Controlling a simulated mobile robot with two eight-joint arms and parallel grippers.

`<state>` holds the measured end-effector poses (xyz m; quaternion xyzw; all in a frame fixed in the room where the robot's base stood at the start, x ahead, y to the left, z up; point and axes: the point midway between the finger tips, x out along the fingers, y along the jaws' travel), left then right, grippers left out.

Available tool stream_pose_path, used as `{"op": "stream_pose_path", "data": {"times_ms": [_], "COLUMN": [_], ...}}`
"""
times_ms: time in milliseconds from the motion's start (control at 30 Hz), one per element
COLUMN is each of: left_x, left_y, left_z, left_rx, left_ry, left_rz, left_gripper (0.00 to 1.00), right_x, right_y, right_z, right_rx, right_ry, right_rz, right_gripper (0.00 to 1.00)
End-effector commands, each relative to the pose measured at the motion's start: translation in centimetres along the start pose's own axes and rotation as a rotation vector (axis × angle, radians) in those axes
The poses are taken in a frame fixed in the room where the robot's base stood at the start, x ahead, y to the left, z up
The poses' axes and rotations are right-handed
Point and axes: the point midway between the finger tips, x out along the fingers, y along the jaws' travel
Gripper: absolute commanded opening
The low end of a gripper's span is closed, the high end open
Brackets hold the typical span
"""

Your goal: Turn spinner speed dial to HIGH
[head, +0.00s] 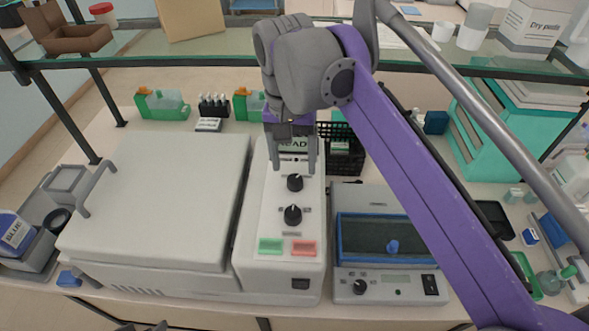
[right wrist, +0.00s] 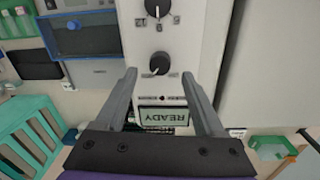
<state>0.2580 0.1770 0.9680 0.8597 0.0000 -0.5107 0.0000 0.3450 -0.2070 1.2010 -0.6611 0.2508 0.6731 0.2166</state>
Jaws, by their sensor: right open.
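The spinner (head: 245,245) is a white machine with a wide closed lid (head: 175,190) and a control panel on its right side. The panel has a READY display (head: 294,144), an upper black dial (head: 294,182), a lower black dial (head: 292,215), and green (head: 270,246) and red (head: 303,248) buttons. Dial labels are too small to read, so I cannot tell which sets speed. My right gripper (head: 293,167) is open and empty above the panel. In the right wrist view its fingers (right wrist: 158,74) straddle the line of the upper dial (right wrist: 159,64), apparently without touching it. My left gripper is not in view.
A grey device with a blue-framed window (head: 388,262) stands right of the spinner. A black basket (head: 345,160) and green-based boxes (head: 162,104) stand behind. A glass shelf crosses above the bench. A teal cabinet (head: 500,130) stands at right.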

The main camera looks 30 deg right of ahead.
Motion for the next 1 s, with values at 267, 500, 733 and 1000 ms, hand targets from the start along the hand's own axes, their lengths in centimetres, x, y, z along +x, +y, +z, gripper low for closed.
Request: {"op": "stream_pose_path", "data": {"times_ms": [267,500,733,1000], "left_x": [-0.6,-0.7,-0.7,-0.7], "left_y": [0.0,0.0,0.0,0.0], "left_z": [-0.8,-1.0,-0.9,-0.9], "left_rx": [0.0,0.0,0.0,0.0], "left_ry": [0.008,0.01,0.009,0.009], "left_rz": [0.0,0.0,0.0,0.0], "left_gripper": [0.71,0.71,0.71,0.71], "right_x": [-5.5,-7.0,-6.9,-6.9], "right_y": [0.0,0.0,0.0,0.0], "right_z": [0.0,0.0,0.0,0.0], "right_rx": [0.0,0.0,0.0,0.001], "right_ry": [0.001,0.0,0.0,0.0], "right_rz": [-0.001,0.0,0.0,0.0], "right_gripper": [0.71,0.71,0.71,0.71]}}
